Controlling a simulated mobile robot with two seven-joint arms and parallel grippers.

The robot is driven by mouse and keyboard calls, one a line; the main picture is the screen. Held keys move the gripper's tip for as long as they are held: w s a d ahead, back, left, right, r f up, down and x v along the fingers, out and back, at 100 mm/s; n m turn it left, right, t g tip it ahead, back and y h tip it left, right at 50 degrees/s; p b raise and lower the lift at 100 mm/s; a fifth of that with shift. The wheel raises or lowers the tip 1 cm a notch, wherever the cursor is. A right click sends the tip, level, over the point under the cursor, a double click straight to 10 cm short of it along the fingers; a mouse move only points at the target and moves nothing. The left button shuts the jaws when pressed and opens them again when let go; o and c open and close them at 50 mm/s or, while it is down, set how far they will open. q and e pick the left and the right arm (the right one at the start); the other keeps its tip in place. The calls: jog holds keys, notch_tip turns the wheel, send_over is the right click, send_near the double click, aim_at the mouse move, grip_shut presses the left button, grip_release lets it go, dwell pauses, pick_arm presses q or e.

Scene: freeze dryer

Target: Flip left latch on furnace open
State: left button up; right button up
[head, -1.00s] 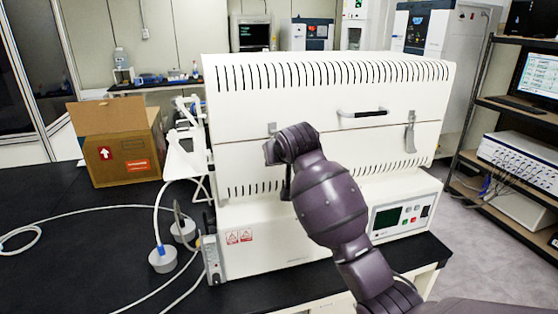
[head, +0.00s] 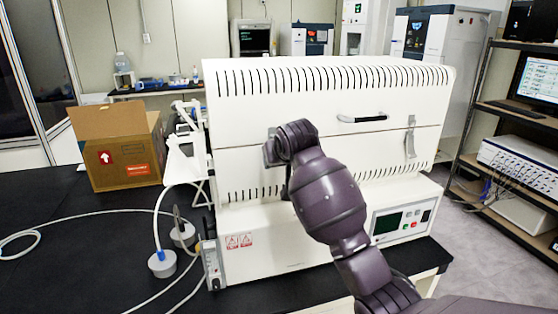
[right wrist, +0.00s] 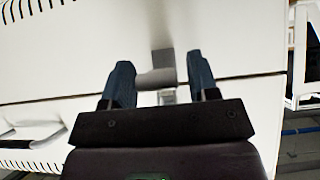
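The furnace (head: 330,95) is a white box with slotted vents and a seam between its upper and lower parts. My right arm reaches its front, with the wrist over the left latch, mostly hiding it in the head view. The gripper fingers are hidden there. In the right wrist view my right gripper (right wrist: 160,82) is open, one finger on each side of the grey left latch (right wrist: 163,58) at the seam. I cannot tell whether either finger touches it. The right latch (head: 410,140) hangs down across the seam. My left gripper is not in view.
A black handle (head: 362,118) sits on the upper part, between the latches. A control panel (head: 402,220) is at lower right. An open cardboard box (head: 118,150) and loose tubing (head: 70,213) lie on the black bench at left. A shelf rack (head: 500,150) stands at right.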

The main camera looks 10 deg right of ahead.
jog(key=b+v, duration=0.1)
jog(key=v, duration=1)
jog(key=shift+w, duration=0.15)
